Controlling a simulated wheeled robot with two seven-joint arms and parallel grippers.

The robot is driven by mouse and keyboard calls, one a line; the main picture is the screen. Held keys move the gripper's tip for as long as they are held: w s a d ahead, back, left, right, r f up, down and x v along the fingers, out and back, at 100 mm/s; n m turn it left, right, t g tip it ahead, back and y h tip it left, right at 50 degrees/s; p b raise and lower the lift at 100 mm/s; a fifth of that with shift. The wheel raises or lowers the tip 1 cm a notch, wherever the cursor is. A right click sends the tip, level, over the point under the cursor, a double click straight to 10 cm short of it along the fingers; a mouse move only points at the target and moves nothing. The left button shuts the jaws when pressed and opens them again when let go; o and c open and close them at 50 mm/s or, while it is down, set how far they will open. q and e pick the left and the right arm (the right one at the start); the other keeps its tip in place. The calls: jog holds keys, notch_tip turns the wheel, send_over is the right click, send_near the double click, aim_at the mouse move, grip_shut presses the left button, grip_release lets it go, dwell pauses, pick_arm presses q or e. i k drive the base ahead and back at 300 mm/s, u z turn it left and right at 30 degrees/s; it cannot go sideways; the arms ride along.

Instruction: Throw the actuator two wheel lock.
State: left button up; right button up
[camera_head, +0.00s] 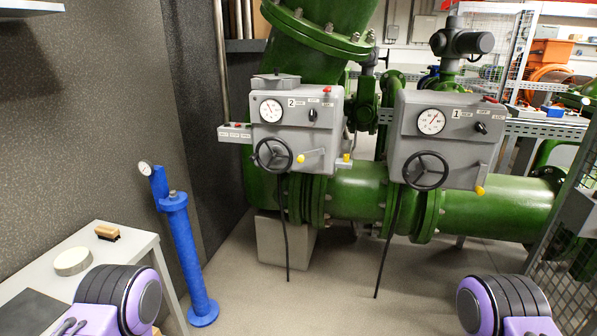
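Actuator two is a grey box (325,140) labelled "2" on the green pipework, left of centre. It has a round gauge (270,110), a black selector knob (312,113) and a dark handwheel (273,154) at its lower left. A small yellow knob (301,159) sits right of the handwheel. Another small yellow part (347,157) shows at the box's lower right side. No part is visibly labelled as the wheel lock, and I cannot tell the position of either yellow part. Purple and black parts of my arms show at the bottom corners, but neither gripper's fingertips can be made out.
Actuator one (405,150), a similar grey box, stands to the right. A blue post (182,250) with a gauge and a white table (110,255) with a brush (107,232) are at left. Mesh fencing (560,225) is at right. The middle floor is clear.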

aim_at(301, 155)
jog(key=z, duration=0.25)
jog(key=i, duration=1.05)
jog(key=z, duration=0.1)
